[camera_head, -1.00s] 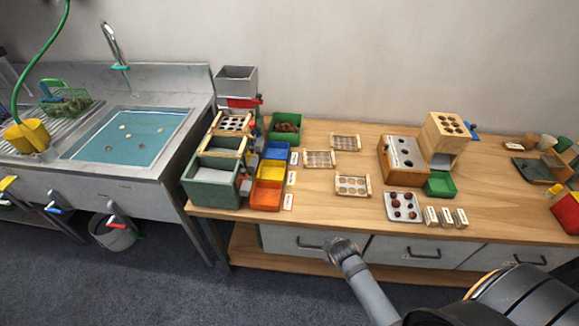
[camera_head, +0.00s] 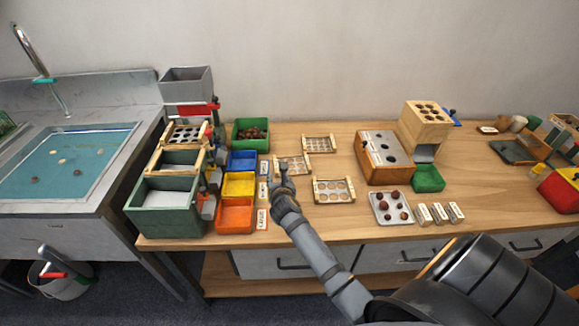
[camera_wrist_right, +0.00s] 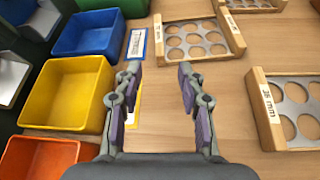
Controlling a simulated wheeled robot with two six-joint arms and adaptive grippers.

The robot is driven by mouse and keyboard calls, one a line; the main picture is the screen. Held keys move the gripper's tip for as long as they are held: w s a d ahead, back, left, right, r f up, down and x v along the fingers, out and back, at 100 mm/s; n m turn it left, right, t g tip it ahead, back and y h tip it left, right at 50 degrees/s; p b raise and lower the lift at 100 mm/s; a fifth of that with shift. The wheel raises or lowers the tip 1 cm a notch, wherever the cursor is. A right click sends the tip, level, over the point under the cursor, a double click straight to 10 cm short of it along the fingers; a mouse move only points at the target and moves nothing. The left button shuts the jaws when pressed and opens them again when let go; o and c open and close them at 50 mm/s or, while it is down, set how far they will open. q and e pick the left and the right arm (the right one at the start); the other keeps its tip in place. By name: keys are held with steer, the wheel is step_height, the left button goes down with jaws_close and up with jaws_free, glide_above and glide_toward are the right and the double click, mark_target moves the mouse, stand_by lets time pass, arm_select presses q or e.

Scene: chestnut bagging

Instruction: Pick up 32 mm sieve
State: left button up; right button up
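Three wood-framed sieves with round holes lie flat on the bench. The left sieve (camera_head: 296,167) is just past my right gripper (camera_head: 284,170); it also shows in the right wrist view (camera_wrist_right: 191,38). Its end label is too small to read surely. The front sieve (camera_head: 333,190) shows at the right of the wrist view (camera_wrist_right: 262,112) with a label that seems to read 36 mm. The back sieve (camera_head: 319,143) is only partly in the wrist view (camera_wrist_right: 254,4). My right gripper is open and empty above the bench, its fingers pointing toward the left sieve, apart from it. My left gripper is out of view.
Blue (camera_head: 242,161), yellow (camera_head: 238,184) and orange (camera_head: 236,215) bins with label cards stand close left of the gripper. A metal tray (camera_head: 390,207) of chestnuts and a wooden box (camera_head: 372,168) stand to the right. Bare bench lies between the sieves.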

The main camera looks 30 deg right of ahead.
mark_target(276, 166)
steer(key=shift+w+d+f+n, duration=0.2)
steer(key=shift+w+f+n, duration=0.3)
steer(key=shift+w+n, duration=0.3)
steer(key=shift+w+r, duration=0.15)
steer(key=shift+r, duration=0.1)
steer(key=shift+r+t, duration=0.25)
steer(key=shift+t, duration=0.05)
steer(key=b+x, duration=0.1)
steer(key=x, duration=0.3)
steer(key=shift+w+d+f, duration=0.2)
steer(key=shift+w+f, duration=0.05)
steer(key=shift+w, duration=0.05)
steer(key=shift+w+d, duration=0.1)
steer(key=b+x, duration=0.2)
steer(key=x, duration=0.3)
steer(key=shift+d+f, duration=0.15)
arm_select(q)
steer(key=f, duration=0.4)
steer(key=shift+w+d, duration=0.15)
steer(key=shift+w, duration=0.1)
arm_select(e)
steer(key=shift+s, duration=0.2)
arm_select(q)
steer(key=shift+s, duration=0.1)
arm_select(e)
jaws_close()
